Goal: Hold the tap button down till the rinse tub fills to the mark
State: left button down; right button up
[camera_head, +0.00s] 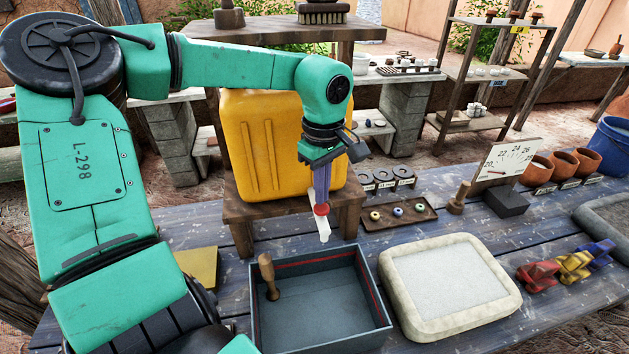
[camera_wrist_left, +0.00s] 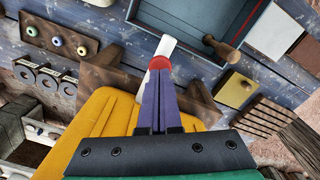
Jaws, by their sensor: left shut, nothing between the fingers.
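A yellow canister (camera_head: 262,150) sits on a small wooden stool (camera_head: 238,212). Its white tap (camera_head: 324,230), with a red button (camera_head: 321,209) on top, points down over the rinse tub (camera_head: 373,285). The tub is dark grey with a red mark line inside its walls. I cannot tell whether water stands in it, and I see no clear stream from the tap. My left gripper (camera_head: 321,201) is shut, its purple fingertips at the red button, seemingly touching it. The wrist view shows the fingers (camera_wrist_left: 157,78) against the button (camera_wrist_left: 159,63). My right gripper is not in view.
A wooden-handled tool (camera_head: 267,275) leans inside the tub at its left. A pale slab tray (camera_head: 450,285) lies to its right, with coloured clamps (camera_head: 560,270) beyond. A dial board (camera_head: 506,165), clay pots (camera_head: 562,163) and a bead tray (camera_head: 398,212) stand behind.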

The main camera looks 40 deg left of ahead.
pick_arm(q)
jog(key=shift+f, duration=0.2)
jog(key=shift+f+b, duration=1.25)
dwell(6.5)
